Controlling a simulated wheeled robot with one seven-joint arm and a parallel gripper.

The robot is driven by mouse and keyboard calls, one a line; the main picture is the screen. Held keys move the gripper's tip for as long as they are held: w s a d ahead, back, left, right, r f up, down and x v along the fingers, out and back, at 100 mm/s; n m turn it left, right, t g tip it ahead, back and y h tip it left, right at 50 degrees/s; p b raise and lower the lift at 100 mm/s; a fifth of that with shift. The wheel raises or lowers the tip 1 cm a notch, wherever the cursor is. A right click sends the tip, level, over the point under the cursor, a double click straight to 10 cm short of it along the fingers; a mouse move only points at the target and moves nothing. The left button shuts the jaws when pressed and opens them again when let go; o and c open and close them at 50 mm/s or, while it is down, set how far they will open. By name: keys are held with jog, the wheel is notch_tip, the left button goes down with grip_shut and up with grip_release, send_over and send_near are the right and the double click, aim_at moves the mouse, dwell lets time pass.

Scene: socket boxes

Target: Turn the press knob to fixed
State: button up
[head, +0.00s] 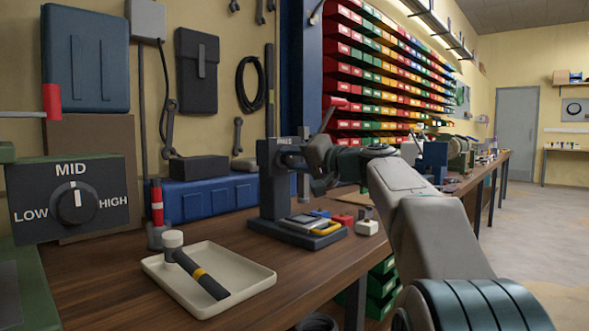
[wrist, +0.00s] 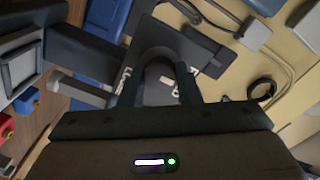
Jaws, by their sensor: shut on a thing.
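The dark press (head: 274,190) stands on the wooden bench, with a pale label at its head that is too small to read surely. My gripper (head: 318,168) reaches the press head from the right. In the wrist view my gripper (wrist: 158,92) has one finger on each side of the dark round press knob (wrist: 158,72) and is shut on it. Pale letters show beside the fingers on the panel but are partly hidden. In the head view my gripper hides the knob.
A separate dial (head: 74,202) at the left reads LOW, MID and HIGH, its pointer at MID. A cream tray (head: 262,279) holding a mallet (head: 201,274) lies in front of the press. A blue case (head: 212,198) stands behind. Small coloured blocks sit near the press base.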

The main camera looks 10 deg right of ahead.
dwell(0.6)
jog(key=o, duration=1)
jog(key=shift+c, duration=0.2)
jog(key=p+v, duration=0.1)
jog(key=v, duration=1.3)
jog(key=shift+w+p, duration=0.1)
jog(key=shift+p, duration=0.2)
